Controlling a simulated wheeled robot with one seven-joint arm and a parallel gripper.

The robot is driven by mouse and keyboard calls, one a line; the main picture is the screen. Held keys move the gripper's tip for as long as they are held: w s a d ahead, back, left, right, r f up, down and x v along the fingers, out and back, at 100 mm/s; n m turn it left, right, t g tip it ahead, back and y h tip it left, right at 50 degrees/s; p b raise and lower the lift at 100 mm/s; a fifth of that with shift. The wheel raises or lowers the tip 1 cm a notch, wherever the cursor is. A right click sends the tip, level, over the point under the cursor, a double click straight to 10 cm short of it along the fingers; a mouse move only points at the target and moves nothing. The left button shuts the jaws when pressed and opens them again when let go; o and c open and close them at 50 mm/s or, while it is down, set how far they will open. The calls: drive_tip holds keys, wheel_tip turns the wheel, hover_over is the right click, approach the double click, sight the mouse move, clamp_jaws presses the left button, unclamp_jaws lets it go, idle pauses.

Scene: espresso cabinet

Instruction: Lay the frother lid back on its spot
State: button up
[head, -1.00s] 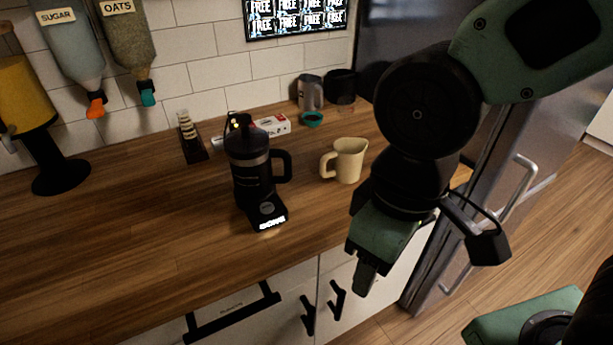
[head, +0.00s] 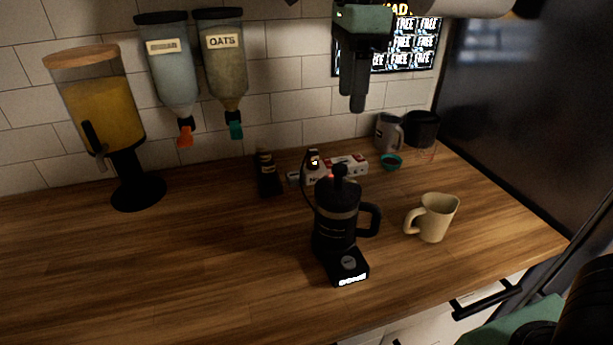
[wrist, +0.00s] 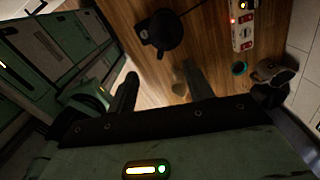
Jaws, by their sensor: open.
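The black frother (head: 336,222) stands upright on its base with a lit front display, in the middle of the counter. A black lid with a small knob (head: 338,180) appears to sit on top of it; whether it is fully seated I cannot tell. The wrist view shows the frother (wrist: 170,38) from above, beyond the fingers. My gripper (head: 356,90) hangs high above the back of the counter, near the screen, well above the frother and apart from it. In the wrist view its two fingers (wrist: 160,88) are spread, with nothing held between them.
A beige mug (head: 436,219) stands right of the frother. Behind are a power strip (head: 347,168), a teal bowl (head: 391,162), a grey pitcher (head: 388,132) and a dark rack (head: 267,174). A juice dispenser (head: 98,112) stands left. The left front counter is clear.

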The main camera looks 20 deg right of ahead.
drive_tip(key=w+r+m, duration=0.1)
drive_tip(key=w+m, duration=0.1)
drive_tip(key=p, duration=0.1)
approach(340, 167)
drive_tip(key=f, duration=0.5)
drive_tip(key=shift+w+f, duration=0.2)
drive_tip(key=shift+w, duration=0.05)
drive_tip(key=shift+s+f+p, duration=0.2)
drive_tip(key=shift+f+p, duration=0.65)
drive_tip(key=shift+f, duration=1.85)
drive_tip(key=shift+c, duration=0.3)
clamp_jaws()
